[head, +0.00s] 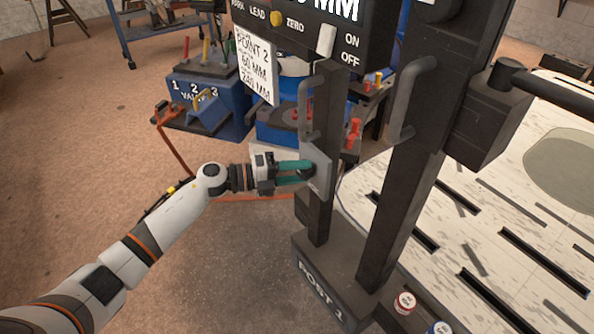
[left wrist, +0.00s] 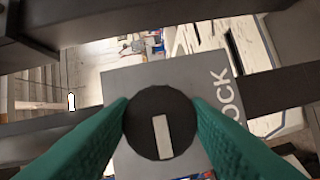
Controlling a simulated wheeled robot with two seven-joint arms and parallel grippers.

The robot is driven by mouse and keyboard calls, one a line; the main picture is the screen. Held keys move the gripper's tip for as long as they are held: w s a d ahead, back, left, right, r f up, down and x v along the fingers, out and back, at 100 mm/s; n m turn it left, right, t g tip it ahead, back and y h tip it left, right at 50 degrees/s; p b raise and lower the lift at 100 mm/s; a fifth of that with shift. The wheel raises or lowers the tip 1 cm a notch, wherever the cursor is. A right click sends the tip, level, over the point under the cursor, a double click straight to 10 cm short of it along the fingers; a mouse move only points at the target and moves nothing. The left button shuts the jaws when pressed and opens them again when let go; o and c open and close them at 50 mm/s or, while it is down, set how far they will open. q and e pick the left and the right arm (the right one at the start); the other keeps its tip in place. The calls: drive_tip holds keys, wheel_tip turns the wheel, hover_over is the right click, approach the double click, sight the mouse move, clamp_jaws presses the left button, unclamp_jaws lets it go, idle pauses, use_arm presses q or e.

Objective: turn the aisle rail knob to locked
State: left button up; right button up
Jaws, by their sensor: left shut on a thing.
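The aisle rail knob (left wrist: 161,140) is a round dark disc with a pale bar across its face. In the left wrist view the bar stands nearly upright, leaning slightly. The knob sits on a grey plate (left wrist: 150,75) with sideways white letters reading "OCK"; the rest of the word is hidden. In the head view the plate (head: 322,168) is fixed to a dark upright post, and the knob shows as a small dark shape. My left gripper (head: 303,172) has its green fingers on either side of the knob, shut on it. My right gripper is not in view.
A dark block marked "POST 1" (head: 327,290) carries the uprights. A readout panel (head: 345,25) with a white switch hangs above my gripper, near a white sign (head: 254,66). A slotted pale bench (head: 500,200) lies right. Open floor (head: 190,260) lies below my arm.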

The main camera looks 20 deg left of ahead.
use_arm(q)
drive_tip(key=shift+f, duration=0.1)
idle(0.3)
drive_tip(key=o, duration=1)
drive_tip(key=v, duration=1.2)
